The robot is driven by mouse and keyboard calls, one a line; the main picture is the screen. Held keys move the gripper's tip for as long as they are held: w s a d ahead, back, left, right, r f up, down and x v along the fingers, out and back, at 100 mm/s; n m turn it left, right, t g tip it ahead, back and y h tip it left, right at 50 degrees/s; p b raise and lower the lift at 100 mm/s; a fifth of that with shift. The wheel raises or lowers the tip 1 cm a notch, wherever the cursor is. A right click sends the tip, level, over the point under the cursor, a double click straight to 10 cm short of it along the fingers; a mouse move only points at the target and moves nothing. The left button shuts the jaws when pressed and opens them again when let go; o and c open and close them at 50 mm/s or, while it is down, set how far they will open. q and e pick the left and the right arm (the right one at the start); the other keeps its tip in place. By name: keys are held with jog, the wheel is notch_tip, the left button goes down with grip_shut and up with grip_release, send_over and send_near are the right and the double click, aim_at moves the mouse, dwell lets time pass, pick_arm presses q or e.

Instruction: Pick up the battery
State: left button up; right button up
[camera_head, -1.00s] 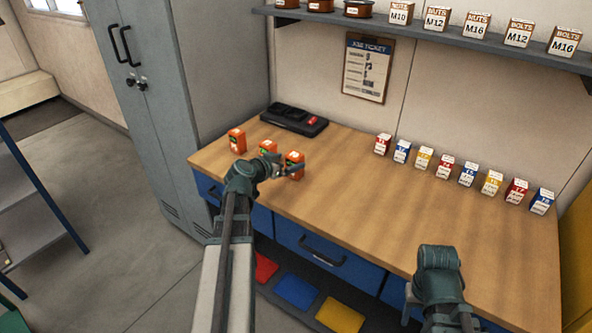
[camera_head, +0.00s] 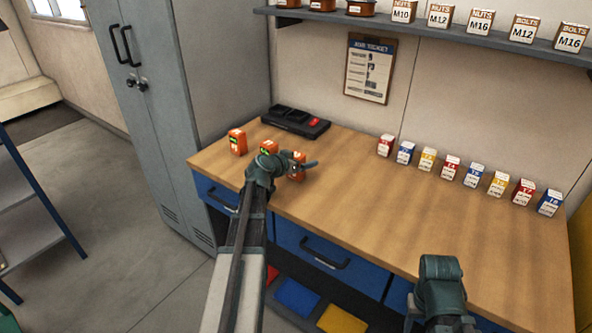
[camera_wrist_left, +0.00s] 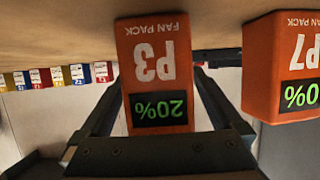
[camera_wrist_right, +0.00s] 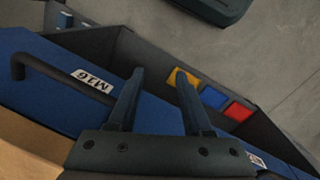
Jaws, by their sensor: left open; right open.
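Three orange batteries stand upright at the left end of the workbench: a left one (camera_head: 238,142), a middle one (camera_head: 268,147) and a right one (camera_head: 299,168). My left gripper (camera_head: 304,166) is open at the right one and partly hides it. In the left wrist view, which is upside down, the battery marked P3 (camera_wrist_left: 155,70), with a green 20% display, stands between the open fingers. Whether they touch it I cannot tell. The battery P7 (camera_wrist_left: 285,65) stands beside it, cut by the frame. My right gripper (camera_wrist_right: 160,85) is open and empty, in front of the bench's drawers.
A black charger-like tray (camera_head: 296,122) with a red part lies behind the batteries. Several small coloured boxes (camera_head: 450,166) line the bench's back. The bench middle (camera_head: 390,200) is clear. A grey locker (camera_head: 150,100) stands left; coloured bins (camera_wrist_right: 212,97) sit below.

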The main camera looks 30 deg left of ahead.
aim_at(299, 153)
pick_arm(q)
jog(key=shift+c, duration=0.3)
grip_shut()
jog(key=shift+r, duration=0.15)
jog(key=shift+r+p, duration=0.55)
jog(key=shift+p, duration=0.15)
jog(key=s+r+p, duration=0.2)
jog(key=shift+s+d+r, duration=0.15)
jog(key=shift+s+r, duration=0.1)
jog(key=shift+s, duration=0.1)
jog(key=s+r+p, duration=0.1)
jog(key=s, duration=1.2)
jog(key=shift+s+d+r+p, duration=0.2)
jog(key=shift+d+p, duration=0.1)
jog(key=shift+p, duration=0.1)
